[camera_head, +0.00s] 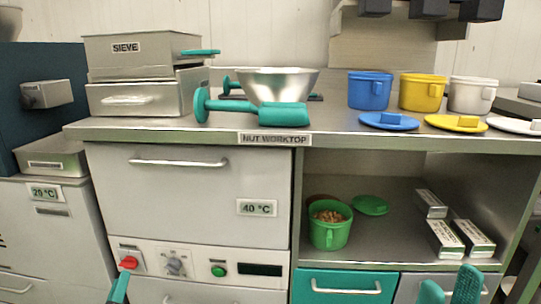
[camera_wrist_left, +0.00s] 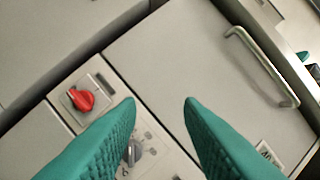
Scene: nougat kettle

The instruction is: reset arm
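My left gripper (camera_wrist_left: 160,102) is open and empty in the left wrist view. Its two teal fingers stand apart in front of the control panel with the red knob (camera_wrist_left: 82,99) and the grey knob (camera_wrist_left: 134,153). In the head view only a teal tip of the left gripper (camera_head: 119,289) shows at the bottom edge. My right gripper (camera_head: 450,291) shows at the bottom right of the head view. Its two teal fingertips are apart with nothing visible between them, in front of the lower drawers.
The worktop (camera_head: 215,130) carries a sieve box (camera_head: 130,57), a steel bowl (camera_head: 277,84), and blue (camera_head: 368,92), yellow (camera_head: 422,93) and white mugs (camera_head: 471,96) with lids in front. A green mug (camera_head: 328,234) with nuts and several small boxes (camera_head: 446,240) stand on the shelf below.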

